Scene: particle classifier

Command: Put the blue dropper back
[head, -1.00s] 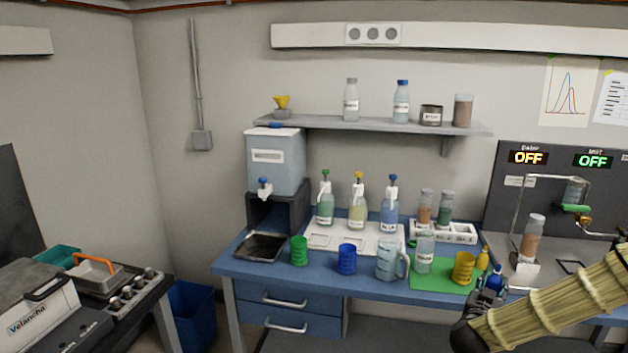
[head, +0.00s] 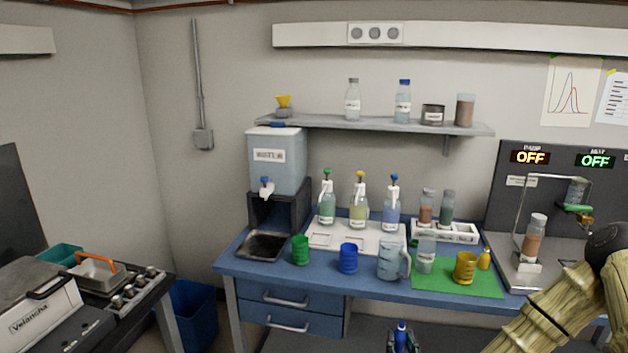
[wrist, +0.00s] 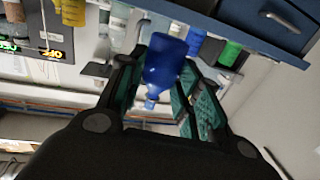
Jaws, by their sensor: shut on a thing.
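The blue dropper (head: 401,331) is a small blue bottle with a narrow tip. My gripper (head: 402,342) is shut on it, low in front of the blue bench's front edge, at the bottom of the head view. In the wrist view the blue dropper (wrist: 163,66) lies between the teal-padded fingers of my gripper (wrist: 165,90). A yellow dropper (head: 485,258) stands at the back right of the green mat (head: 430,284), beside a yellow beaker (head: 465,267).
The blue bench (head: 320,283) carries a blue beaker (head: 348,258), a green beaker (head: 300,250), a clear jug (head: 391,260) and a jar (head: 426,255). Dispenser bottles stand behind them on a white tray (head: 325,240). The mat's front right is clear.

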